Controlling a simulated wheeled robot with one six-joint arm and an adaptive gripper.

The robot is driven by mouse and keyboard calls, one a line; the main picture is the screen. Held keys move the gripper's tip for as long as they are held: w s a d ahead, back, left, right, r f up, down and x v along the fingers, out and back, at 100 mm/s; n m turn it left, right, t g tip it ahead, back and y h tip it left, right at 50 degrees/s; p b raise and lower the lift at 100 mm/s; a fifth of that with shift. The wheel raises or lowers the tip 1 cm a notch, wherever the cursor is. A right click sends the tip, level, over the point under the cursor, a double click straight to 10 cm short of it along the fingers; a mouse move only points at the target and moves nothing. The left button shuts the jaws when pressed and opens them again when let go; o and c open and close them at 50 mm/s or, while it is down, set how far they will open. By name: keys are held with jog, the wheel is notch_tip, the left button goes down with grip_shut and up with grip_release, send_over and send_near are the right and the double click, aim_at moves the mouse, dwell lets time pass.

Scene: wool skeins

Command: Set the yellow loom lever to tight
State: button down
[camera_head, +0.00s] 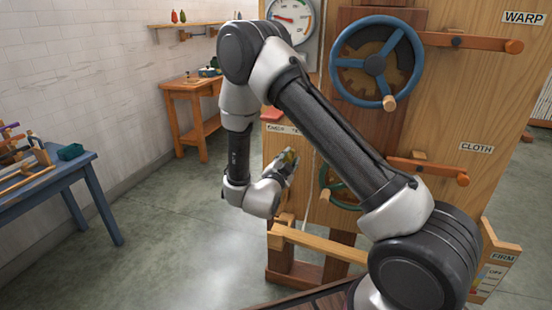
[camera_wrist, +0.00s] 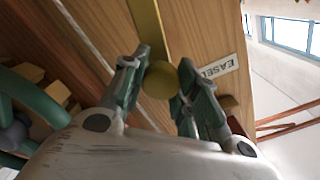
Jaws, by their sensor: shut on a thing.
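The yellow lever (camera_wrist: 150,28) runs down from the top of the wrist view along a wooden panel (camera_wrist: 205,35) and ends in a round yellow knob (camera_wrist: 159,82). My gripper (camera_wrist: 163,63) has one finger on each side of the knob and is shut on it. A white label (camera_wrist: 219,67) reading "EASE", its end unclear, is on the panel to the right. In the head view my gripper (camera_head: 290,158) is at the left part of the wooden loom front; the lever is mostly hidden there. No label reading tight is legible.
A blue handwheel (camera_head: 377,62) and a green wheel (camera_head: 335,188) sit on the loom, with wooden levers by the WARP (camera_head: 523,18) and CLOTH (camera_head: 476,147) labels. A wooden beam (camera_head: 315,242) crosses below my gripper. A blue table (camera_head: 70,185) stands left; floor between is clear.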

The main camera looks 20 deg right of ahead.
jog(key=shift+s+d+f+m, duration=0.35)
jog(key=shift+s+d+m, duration=0.3)
jog(key=shift+d, duration=0.25)
jog(key=shift+s+d+f+m, duration=0.35)
jog(key=shift+s+d+m, duration=0.25)
jog(key=shift+d, duration=0.25)
jog(key=shift+s, duration=0.1)
jog(key=c, duration=1.1)
grip_release()
jog(key=shift+d, duration=0.1)
jog(key=v, duration=1.2)
